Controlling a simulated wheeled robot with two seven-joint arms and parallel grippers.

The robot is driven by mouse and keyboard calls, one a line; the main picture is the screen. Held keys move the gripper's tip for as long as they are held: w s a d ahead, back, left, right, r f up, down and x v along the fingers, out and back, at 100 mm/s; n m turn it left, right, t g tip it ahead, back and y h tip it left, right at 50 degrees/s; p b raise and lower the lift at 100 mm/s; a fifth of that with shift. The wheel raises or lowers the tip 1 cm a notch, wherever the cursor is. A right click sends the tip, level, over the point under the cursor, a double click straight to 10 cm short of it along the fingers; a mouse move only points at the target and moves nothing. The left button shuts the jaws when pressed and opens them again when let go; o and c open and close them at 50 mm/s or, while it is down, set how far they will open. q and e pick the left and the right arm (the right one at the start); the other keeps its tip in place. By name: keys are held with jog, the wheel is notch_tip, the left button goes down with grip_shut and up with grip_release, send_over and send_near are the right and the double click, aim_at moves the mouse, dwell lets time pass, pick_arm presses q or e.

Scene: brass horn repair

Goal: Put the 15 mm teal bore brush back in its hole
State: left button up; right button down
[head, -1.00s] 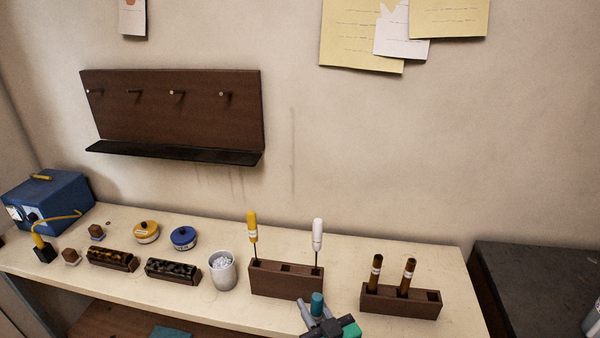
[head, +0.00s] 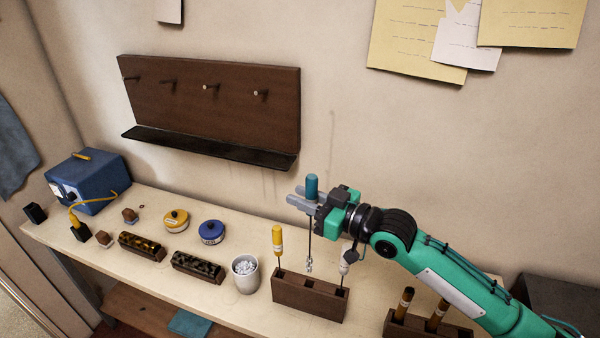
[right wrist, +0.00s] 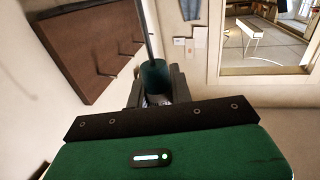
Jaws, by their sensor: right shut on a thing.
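The teal bore brush (head: 312,187) is held upright by its handle in my right gripper (head: 303,200). Its thin shaft and bristle tip hang down above the brown wooden brush block (head: 305,299), apart from it. In the right wrist view the teal handle (right wrist: 154,80) shows between the fingers of my right gripper (right wrist: 155,88). The block has a yellow-handled brush (head: 277,241) in its left hole and a white-handled brush (head: 346,262) in its right hole, the latter partly behind my gripper. The middle hole between them looks empty. My left gripper is not in view.
A second wooden block (head: 450,331) with brown-handled tools stands to the right, partly behind my right arm. A grey cup (head: 247,279) of white bits stands left of the brush block. Tins, dark trays and a blue box (head: 88,180) lie further left. A peg board (head: 215,105) hangs behind.

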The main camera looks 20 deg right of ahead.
aim_at(310, 231)
pick_arm(q)
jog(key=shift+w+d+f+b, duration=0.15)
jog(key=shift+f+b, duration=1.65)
jog(key=shift+b, duration=0.1)
pick_arm(e)
jog(key=shift+y, duration=0.3)
jog(key=shift+w+d+f, duration=0.1)
jog(key=shift+w+f, duration=0.1)
jog(key=shift+f, duration=0.95)
jog(key=shift+w+d+f, duration=0.1)
jog(key=shift+w+f, duration=0.05)
jog(key=shift+f, duration=0.95)
pick_arm(q)
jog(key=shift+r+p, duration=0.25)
jog(key=shift+p, duration=0.05)
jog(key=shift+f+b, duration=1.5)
pick_arm(e)
jog(key=shift+f, duration=2.1)
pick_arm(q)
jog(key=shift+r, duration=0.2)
pick_arm(e)
jog(key=shift+r, duration=0.2)
pick_arm(q)
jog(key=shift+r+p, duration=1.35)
jog(key=shift+p, duration=0.2)
pick_arm(e)
jog(key=shift+r, duration=1.6)
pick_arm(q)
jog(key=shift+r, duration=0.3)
